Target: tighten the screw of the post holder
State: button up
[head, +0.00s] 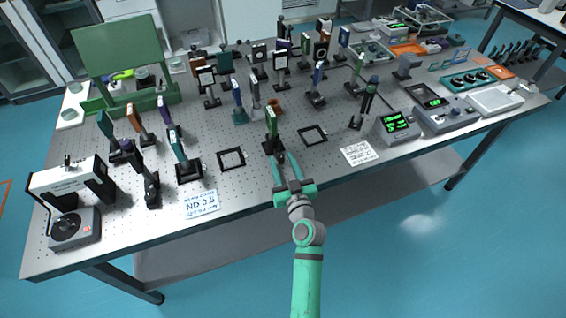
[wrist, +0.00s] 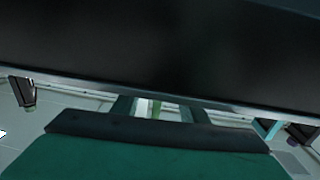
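My gripper (head: 284,160) is at the front edge of the optical table, with its two fingers spread and a gap between them. Just beyond the fingertips stands an upright post holder (head: 272,146) on a dark base, carrying a green-edged optic (head: 271,122). I cannot tell whether the fingers touch it, and its screw is too small to make out. In the wrist view, the gripper (wrist: 153,108) shows two fingers apart, with a pale and green strip visible between them. A large dark shape (wrist: 160,50) fills the top of that view and hides most of the scene.
Black square frames lie flat on the table, left (head: 231,158) and right (head: 312,135) of the post holder. Another mounted optic (head: 181,150) stands to the left. Paper signs (head: 201,204) (head: 359,152) lie near the front edge. Many posts crowd the table behind.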

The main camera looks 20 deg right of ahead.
grip_shut()
jog(key=shift+d, duration=0.1)
jog(key=shift+w+y, duration=0.1)
jog(key=shift+y, duration=0.2)
